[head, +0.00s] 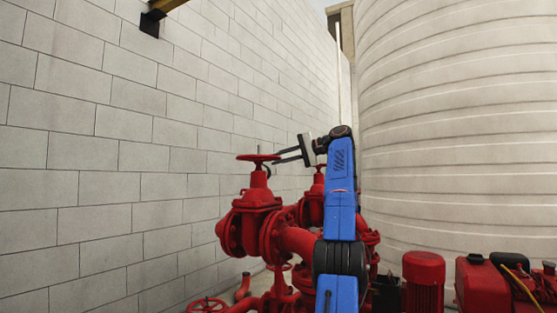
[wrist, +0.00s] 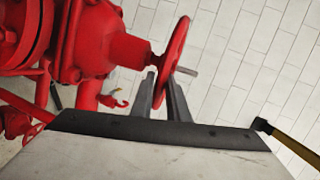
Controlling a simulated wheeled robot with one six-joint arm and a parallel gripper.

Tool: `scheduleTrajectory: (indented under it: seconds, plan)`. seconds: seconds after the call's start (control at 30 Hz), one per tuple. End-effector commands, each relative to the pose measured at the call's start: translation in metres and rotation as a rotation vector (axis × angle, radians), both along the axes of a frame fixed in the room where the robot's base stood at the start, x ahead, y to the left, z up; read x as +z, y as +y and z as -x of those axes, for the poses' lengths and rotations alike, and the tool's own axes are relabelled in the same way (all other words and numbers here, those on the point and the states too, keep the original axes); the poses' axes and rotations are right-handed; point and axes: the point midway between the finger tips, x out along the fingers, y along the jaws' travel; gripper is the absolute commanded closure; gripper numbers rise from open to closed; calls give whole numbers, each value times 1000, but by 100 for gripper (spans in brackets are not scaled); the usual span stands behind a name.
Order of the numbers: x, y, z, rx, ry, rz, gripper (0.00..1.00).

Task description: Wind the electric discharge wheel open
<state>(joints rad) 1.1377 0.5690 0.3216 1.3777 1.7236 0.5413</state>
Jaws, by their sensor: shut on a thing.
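A red handwheel (head: 258,157) lies flat on top of a red gate valve (head: 257,197) at the middle of the head view. In the wrist view the handwheel (wrist: 177,48) shows nearly edge-on, with a pale stem end sticking out past it. My gripper (head: 272,160) reaches in from the right at wheel height. In the wrist view my gripper (wrist: 161,80) has one finger on each side of the wheel's rim and is shut on it. I see no label that names the wheel.
A second valve with a red wheel (head: 319,168) stands just behind, partly hidden by my blue arm. A lower red wheel (head: 207,306) and red pump machinery (head: 423,283) stand below. A block wall (head: 100,150) is on the left, a large ribbed tank (head: 460,130) on the right.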

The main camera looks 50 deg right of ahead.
Motion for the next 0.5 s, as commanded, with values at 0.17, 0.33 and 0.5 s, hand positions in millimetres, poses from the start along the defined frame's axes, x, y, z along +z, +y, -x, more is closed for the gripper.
scheduleTrajectory:
  seconds: [0.17, 0.33, 0.5]
  plan:
    - [-1, -2, -1, 0, 0, -1, 100]
    - [-1, -2, -1, 0, 0, -1, 100]
    - [-1, -2, -1, 0, 0, -1, 67]
